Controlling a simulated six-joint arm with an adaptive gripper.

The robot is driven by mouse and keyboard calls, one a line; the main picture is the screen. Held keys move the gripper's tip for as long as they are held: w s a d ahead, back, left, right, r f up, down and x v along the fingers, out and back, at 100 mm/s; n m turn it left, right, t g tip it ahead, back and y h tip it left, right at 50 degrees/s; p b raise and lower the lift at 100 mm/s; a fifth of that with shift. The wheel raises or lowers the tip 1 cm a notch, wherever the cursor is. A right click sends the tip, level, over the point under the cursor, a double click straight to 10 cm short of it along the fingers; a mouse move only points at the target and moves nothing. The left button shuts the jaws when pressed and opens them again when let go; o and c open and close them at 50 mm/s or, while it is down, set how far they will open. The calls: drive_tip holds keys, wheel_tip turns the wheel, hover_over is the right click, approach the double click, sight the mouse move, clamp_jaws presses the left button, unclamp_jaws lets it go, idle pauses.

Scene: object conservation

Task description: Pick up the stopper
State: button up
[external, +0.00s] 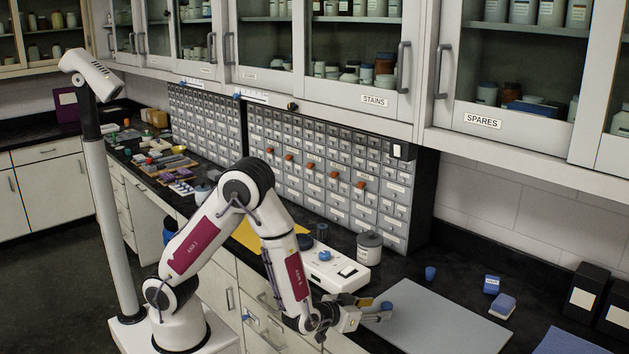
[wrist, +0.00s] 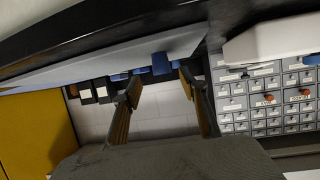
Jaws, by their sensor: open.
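A small blue piece that looks like the stopper (external: 387,305) is at the left edge of the grey mat (external: 440,318), right at my gripper's fingertips. In the wrist view a blue piece, which appears to be the same stopper (wrist: 161,63), shows between and just beyond the two fingertips. My gripper (external: 376,309) is low and sideways over the bench, pointing right. Its fingers (wrist: 160,84) are spread apart with nothing clamped between them. Whether either finger touches the stopper cannot be told.
A small blue cylinder (external: 430,273) stands behind the mat. A blue-labelled box (external: 491,284) and a blue-and-white block (external: 502,304) are to the right. A white device (external: 335,269) and a lidded jar (external: 369,246) stand behind my arm. Drawer cabinets (external: 340,180) line the back.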

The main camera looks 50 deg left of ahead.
sight(384, 306)
drive_tip(key=shift+w+f, duration=0.15)
drive_tip(key=shift+w, duration=0.25)
drive_tip(key=shift+w, duration=0.15)
drive_tip(key=shift+x, duration=2.5)
drive_tip(key=shift+a, duration=0.1)
drive_tip(key=c, duration=1)
